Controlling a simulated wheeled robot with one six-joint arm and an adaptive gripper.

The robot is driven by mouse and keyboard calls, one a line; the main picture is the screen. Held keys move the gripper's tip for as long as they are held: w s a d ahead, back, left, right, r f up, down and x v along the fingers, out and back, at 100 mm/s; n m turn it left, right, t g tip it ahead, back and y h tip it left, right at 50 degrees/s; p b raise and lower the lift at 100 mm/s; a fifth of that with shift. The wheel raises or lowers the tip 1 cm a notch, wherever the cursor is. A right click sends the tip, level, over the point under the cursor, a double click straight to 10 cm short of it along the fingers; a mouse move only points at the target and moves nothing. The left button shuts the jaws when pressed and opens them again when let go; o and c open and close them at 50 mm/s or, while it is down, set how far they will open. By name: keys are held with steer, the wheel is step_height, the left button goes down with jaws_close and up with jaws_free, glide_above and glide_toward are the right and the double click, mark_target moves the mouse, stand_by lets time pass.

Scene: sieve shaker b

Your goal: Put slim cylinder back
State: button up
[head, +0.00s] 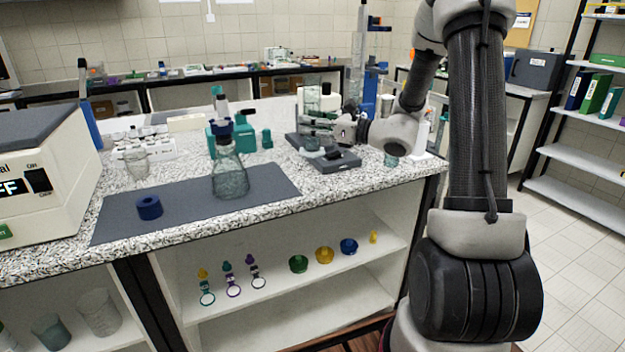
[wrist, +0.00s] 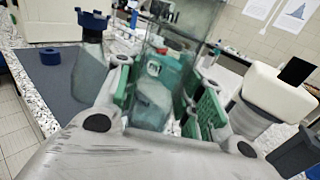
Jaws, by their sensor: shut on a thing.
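A clear slim cylinder (head: 312,100) stands upright between the fingers of my gripper (head: 318,130) in the head view. In the wrist view the cylinder (wrist: 187,28) fills the middle, between the green-padded fingers of my gripper (wrist: 165,100). The gripper is shut on it. The cylinder's lower end is over or at a dark grey bench device (head: 338,161); I cannot tell whether it touches.
A glass flask (head: 230,178) with a dark stopper and a blue ring (head: 149,207) are on the grey mat (head: 120,229). A beaker (head: 137,165) and teal equipment (head: 240,139) stand behind. A white instrument (head: 45,170) is at left.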

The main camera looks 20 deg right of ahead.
step_height(320, 180, down, 10)
steer(key=shift+s+f, duration=0.1)
steer(key=shift+s, duration=0.05)
stand_by(0.4)
steer(key=o, duration=1.2)
steer(key=shift+f, duration=0.15)
steer(key=shift+o, duration=0.2)
